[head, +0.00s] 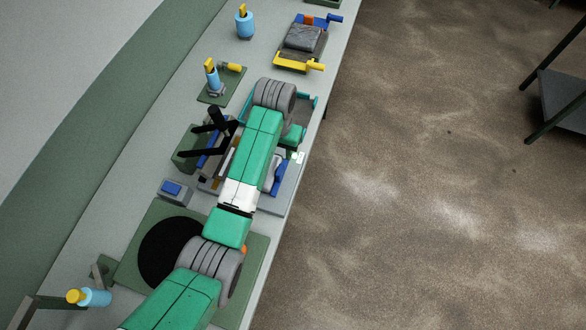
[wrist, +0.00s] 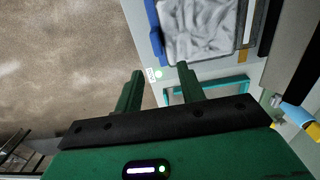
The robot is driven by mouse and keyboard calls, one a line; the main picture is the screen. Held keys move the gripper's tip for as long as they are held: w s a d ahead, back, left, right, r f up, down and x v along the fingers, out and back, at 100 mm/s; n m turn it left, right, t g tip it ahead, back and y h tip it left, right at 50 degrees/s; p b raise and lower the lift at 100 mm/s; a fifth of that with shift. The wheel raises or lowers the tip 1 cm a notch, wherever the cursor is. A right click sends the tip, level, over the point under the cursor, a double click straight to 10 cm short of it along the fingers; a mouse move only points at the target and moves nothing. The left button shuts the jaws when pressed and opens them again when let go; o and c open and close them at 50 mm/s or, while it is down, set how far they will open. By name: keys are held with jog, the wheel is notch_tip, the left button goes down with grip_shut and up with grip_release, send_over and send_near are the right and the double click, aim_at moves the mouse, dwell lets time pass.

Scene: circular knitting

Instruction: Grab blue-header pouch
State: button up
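In the wrist view, a crumpled grey-white pouch (wrist: 200,30) lies ahead of my gripper, with a blue strip (wrist: 153,30) along its left side. In the head view, my arm hides most of this spot; only blue parts (head: 278,176) show beside it. My gripper (wrist: 160,78) is open, its two green fingers apart with nothing between them. The fingertips stop short of the pouch in the picture; their height above it is hard to tell. In the head view, the green gripper body (head: 292,136) shows partly, right of the arm.
A teal frame (wrist: 228,86) lies close by the right finger. At the back of the bench, a grey pouch (head: 303,37) lies on a fixture with yellow and blue handles. Open floor (head: 430,180) lies to the right.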

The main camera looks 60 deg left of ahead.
aim_at(281, 166)
jog(key=shift+s+f, duration=0.1)
jog(key=shift+f, duration=0.1)
notch_tip(281, 166, down, 2)
notch_tip(281, 166, down, 5)
jog(key=shift+d+f, duration=0.15)
grip_shut()
